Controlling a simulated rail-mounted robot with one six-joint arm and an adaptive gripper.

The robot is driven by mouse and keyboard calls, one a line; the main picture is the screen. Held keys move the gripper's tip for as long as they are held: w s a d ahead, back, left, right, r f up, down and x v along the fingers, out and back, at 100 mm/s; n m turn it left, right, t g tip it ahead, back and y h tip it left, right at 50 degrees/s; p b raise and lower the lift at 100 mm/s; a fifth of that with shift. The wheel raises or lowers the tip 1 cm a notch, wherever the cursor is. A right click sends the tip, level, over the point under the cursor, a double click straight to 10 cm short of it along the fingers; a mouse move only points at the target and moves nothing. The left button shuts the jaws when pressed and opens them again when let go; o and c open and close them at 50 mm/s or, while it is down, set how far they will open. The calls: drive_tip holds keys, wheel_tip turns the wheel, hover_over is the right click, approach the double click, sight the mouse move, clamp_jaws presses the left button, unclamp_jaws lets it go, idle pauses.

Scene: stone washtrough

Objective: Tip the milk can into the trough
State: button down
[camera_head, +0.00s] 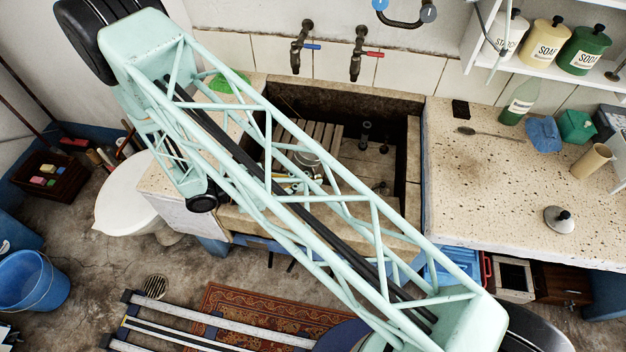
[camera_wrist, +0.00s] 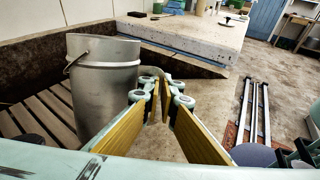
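The milk can (camera_wrist: 103,88) is a dull grey metal can with a wide rim and a wire handle on its left side. In the head view the can (camera_head: 306,158) shows only partly behind my arm, inside the stone trough (camera_head: 413,150). My gripper there is mostly hidden by the arm.
Two taps with a blue (camera_head: 312,46) and a red handle (camera_head: 373,54) are above the trough's back edge. The speckled worktop (camera_head: 480,190) on the right holds a bottle (camera_head: 519,101), a spoon, a blue cloth and a lid (camera_head: 559,219).

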drive_tip(key=shift+a+y+p, duration=0.1)
drive_tip(key=shift+y+p, duration=0.25)
drive_tip(key=shift+y, duration=0.85)
idle(0.6)
drive_tip(key=shift+f+g+y+b, duration=0.2)
drive_tip(key=shift+g+y+b, duration=0.25)
drive_tip(key=shift+y, duration=0.65)
idle(0.9)
drive_tip(key=shift+f+m+y+b, duration=0.35)
drive_tip(key=shift+y+b, duration=0.65)
drive_tip(key=shift+b, duration=0.45)
idle(0.4)
drive_tip(key=shift+f+g+y+b, duration=0.4)
drive_tip(key=shift+y+b, duration=0.6)
drive_tip(key=shift+b, duration=1.25)
